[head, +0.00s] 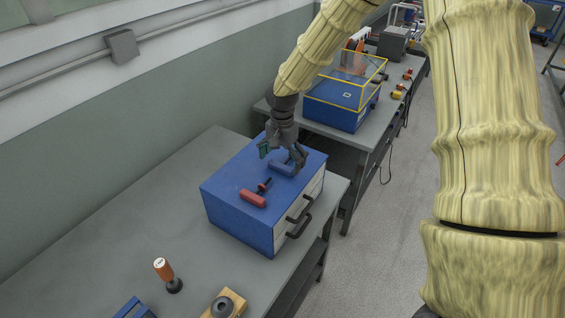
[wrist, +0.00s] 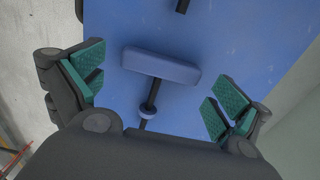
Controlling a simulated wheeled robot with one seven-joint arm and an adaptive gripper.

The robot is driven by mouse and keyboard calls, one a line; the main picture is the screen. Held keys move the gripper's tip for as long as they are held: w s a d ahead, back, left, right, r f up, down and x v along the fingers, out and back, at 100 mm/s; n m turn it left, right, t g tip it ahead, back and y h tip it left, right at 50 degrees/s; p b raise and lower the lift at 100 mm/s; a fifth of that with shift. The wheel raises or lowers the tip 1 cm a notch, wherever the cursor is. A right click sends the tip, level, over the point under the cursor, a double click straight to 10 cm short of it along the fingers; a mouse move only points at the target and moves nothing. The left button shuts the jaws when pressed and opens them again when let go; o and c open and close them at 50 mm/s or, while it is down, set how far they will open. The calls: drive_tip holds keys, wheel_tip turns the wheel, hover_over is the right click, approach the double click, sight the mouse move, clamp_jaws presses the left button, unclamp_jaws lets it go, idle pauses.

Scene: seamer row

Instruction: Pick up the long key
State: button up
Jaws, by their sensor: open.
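Two T-handled keys lie on top of a blue cabinet (head: 222,196). One has a blue handle (head: 281,168) and the other a red handle (head: 253,199) with a short-looking dark shaft. I cannot tell for sure which is the long key. My gripper (head: 283,157) is open and empty just above the blue-handled key. In the wrist view, the blue handle (wrist: 160,67) lies between the green-padded fingers of my gripper (wrist: 158,92), touching neither. Its black shaft and blue collar (wrist: 145,115) run toward the palm, which hides the far end.
The cabinet has black drawer handles (head: 299,208) on its front and stands on a grey bench (head: 140,215). An orange-handled tool (head: 163,269) and a wooden block (head: 224,303) stand near. A yellow-framed clear case (head: 348,77) stands on the bench behind.

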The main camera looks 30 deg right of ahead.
drive_tip(key=shift+f, duration=0.5)
drive_tip(key=c, duration=1)
drive_tip(key=shift+r, duration=0.15)
